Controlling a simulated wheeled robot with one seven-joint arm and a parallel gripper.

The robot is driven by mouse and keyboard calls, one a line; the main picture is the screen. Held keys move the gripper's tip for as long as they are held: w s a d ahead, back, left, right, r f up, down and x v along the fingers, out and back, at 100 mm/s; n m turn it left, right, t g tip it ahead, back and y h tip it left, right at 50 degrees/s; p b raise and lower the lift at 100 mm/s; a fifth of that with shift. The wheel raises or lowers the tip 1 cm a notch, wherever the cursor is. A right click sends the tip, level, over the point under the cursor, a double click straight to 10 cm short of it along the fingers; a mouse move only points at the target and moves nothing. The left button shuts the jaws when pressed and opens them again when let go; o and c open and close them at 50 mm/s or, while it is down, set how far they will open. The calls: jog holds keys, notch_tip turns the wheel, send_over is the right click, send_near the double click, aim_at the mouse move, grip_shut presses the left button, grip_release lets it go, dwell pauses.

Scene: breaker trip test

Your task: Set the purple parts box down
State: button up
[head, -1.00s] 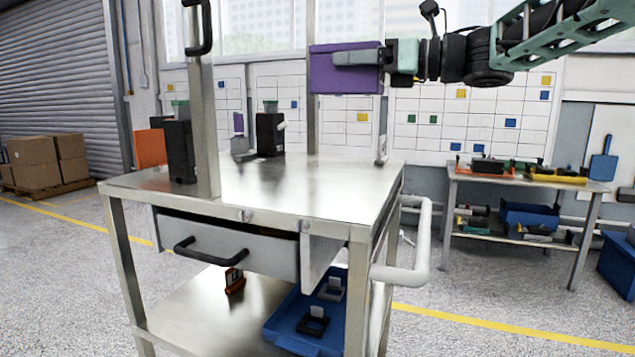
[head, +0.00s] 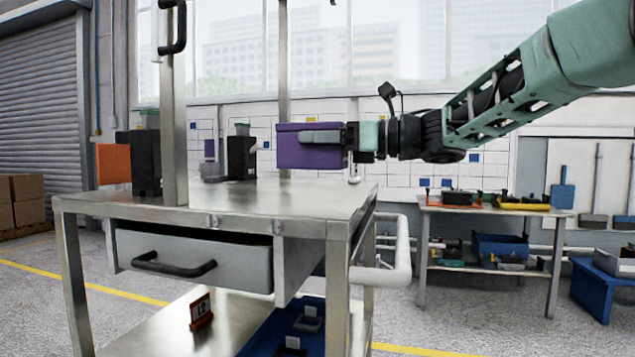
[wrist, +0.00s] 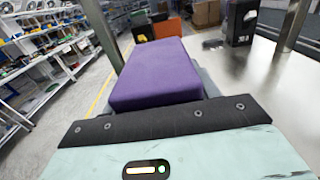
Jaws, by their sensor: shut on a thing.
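The purple parts box (head: 307,157) is held level in my gripper (head: 322,138), which comes in from the right. One grey finger lies along the box's near side. In the head view the box shows above the right part of the steel cart's top (head: 250,200); its exact height over the top is hard to tell. In the wrist view the purple box (wrist: 158,72) extends straight ahead from my gripper, with the steel top (wrist: 265,75) to its right. The far finger is mostly hidden by the box.
Black devices (head: 146,160) and (head: 241,157) stand on the cart top at the left and back, near an upright post (head: 174,110). An orange panel (head: 113,163) is at the left. The cart's drawer (head: 195,258) is slightly open. The top's front middle is clear.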

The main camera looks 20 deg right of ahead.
aim_at(322, 167)
notch_tip(322, 167, down, 5)
jog(key=shift+f+b, duration=0.2)
jog(key=shift+b, duration=0.45)
jog(key=o, duration=1.2)
jog(key=v, duration=1.2)
jog(key=shift+p, duration=0.4)
